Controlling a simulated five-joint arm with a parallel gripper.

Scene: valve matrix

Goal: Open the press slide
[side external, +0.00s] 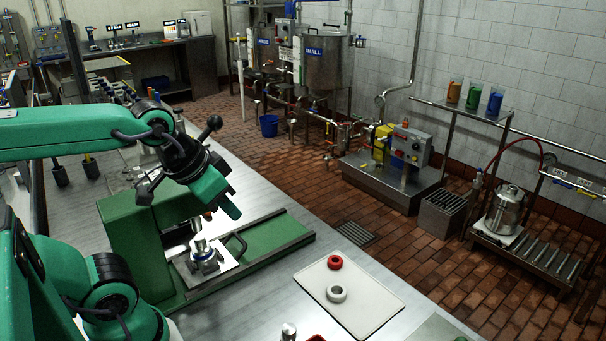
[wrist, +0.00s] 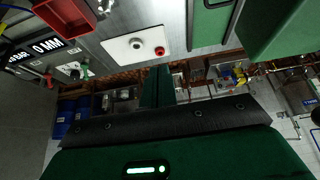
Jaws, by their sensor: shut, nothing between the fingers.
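The green press (side external: 135,235) stands on the steel bench. Its slide is a pale metal plate (side external: 222,266) with a dark loop handle (side external: 236,246) at its right side, on the green base (side external: 275,238). A shiny metal fitting (side external: 205,258) sits on the plate, under the press head. How far the slide is out is hard to tell. My gripper (side external: 232,210) is shut and empty, pointing down above the slide area, apart from the handle. In the wrist view its closed green fingers (wrist: 158,85) are at centre, with part of the press (wrist: 285,30) at upper right.
A white board (side external: 350,300) with a red ring (side external: 334,262) and a white ring (side external: 337,293) lies right of the press. A black-knobbed lever (side external: 213,123) rises close beside my wrist. A red bin (wrist: 66,15) shows in the wrist view. Bare bench lies between press and board.

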